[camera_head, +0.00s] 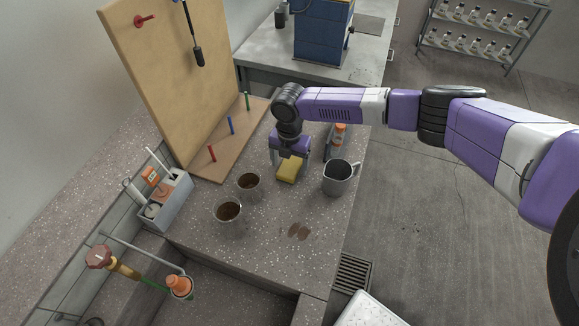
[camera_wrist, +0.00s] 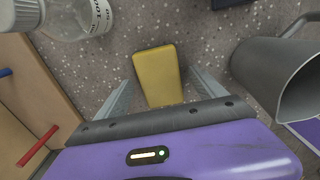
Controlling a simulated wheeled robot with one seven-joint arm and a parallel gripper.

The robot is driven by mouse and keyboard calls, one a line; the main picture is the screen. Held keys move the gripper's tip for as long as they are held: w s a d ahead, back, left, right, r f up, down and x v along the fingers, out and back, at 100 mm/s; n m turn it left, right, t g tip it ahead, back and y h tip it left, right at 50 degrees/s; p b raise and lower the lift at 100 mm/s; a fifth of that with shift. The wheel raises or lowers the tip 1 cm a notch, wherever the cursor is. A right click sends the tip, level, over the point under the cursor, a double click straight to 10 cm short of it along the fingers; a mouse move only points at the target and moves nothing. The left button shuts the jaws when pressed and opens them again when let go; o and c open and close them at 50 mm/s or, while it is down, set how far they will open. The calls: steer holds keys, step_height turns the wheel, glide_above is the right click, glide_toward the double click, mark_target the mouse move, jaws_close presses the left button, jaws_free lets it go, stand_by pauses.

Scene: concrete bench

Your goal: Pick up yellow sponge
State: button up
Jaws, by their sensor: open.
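The yellow sponge (camera_head: 289,170) lies flat on the speckled concrete bench, between the brown-filled cups and the grey jug. In the wrist view the sponge (camera_wrist: 158,77) lies ahead of my purple gripper, its near end between the two grey fingers. My gripper (camera_wrist: 161,88) is open, with a finger on each side of the sponge and a gap on both sides. In the head view my gripper (camera_head: 288,163) is right above and behind the sponge, partly hiding it. I cannot tell whether the fingers touch the bench.
A grey metal jug (camera_head: 338,178) stands close on the right, and an orange-capped bottle (camera_head: 338,138) behind it. Two cups (camera_head: 249,186) (camera_head: 228,212) stand at left. A wooden pegboard (camera_head: 180,90) rises behind left. The bench front has a brown stain (camera_head: 299,231) and free room.

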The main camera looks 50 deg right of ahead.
mark_target(290, 166)
steer(key=shift+f, duration=0.3)
steer(key=c, duration=1.4)
steer(key=shift+r, duration=0.1)
step_height(290, 166, up, 20)
steer(key=b, duration=0.2)
steer(key=o, duration=0.6)
steer(key=shift+c, duration=0.2)
steer(key=c, duration=0.5)
steer(key=shift+o, duration=0.2)
steer(key=shift+s, duration=0.1)
